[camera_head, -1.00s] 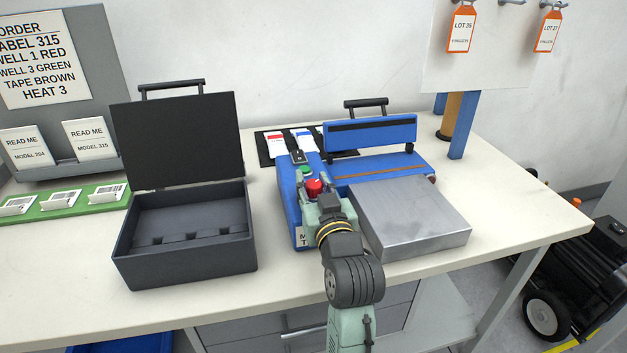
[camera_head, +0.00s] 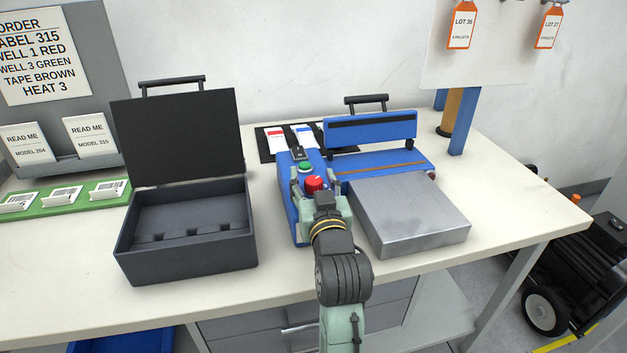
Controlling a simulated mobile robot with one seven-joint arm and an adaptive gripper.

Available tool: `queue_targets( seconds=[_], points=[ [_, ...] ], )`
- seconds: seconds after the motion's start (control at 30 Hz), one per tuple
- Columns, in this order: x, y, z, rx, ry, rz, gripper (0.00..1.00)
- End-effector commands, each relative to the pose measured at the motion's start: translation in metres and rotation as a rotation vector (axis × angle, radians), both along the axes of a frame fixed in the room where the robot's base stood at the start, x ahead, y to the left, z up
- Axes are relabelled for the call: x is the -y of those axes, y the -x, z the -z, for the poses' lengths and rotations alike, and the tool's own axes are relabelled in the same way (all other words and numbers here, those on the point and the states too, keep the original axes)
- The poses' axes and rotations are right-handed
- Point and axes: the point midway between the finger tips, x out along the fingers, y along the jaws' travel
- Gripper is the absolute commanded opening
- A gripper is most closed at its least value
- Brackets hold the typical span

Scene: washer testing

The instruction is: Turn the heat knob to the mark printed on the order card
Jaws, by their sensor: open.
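The order card (camera_head: 44,55) stands at the upper left and its last line reads HEAT 3. The blue sealing machine (camera_head: 288,190) is on the bench, with a red heat knob (camera_head: 314,184) and a green button (camera_head: 305,167) on its left part. My gripper (camera_head: 312,184) is open, with its fingers around or just above the red knob. I cannot tell whether they touch it. Marks around the knob are too small or hidden to read.
An open, empty dark case (camera_head: 186,264) stands left of the machine. A grey metal platform (camera_head: 410,212) lies just right of my arm. Label cards (camera_head: 108,188) sit on a green strip at the left. Bench space is clear at the far right.

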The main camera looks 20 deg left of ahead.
Motion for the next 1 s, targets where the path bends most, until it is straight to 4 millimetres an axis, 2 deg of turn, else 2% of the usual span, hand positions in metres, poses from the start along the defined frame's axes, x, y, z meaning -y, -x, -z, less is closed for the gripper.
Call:
queue_targets(
  seconds=[0.37,0.8,1.0],
  points=[
    [0.000,0.000,-0.007,0.003,-0.001,0.000,0.51],
    [0.000,0.000,-0.076,0.005,-0.001,0.000,0.51],
    [0.000,0.000,-0.095,0.003,-0.001,0.000,0.51]
  ],
)
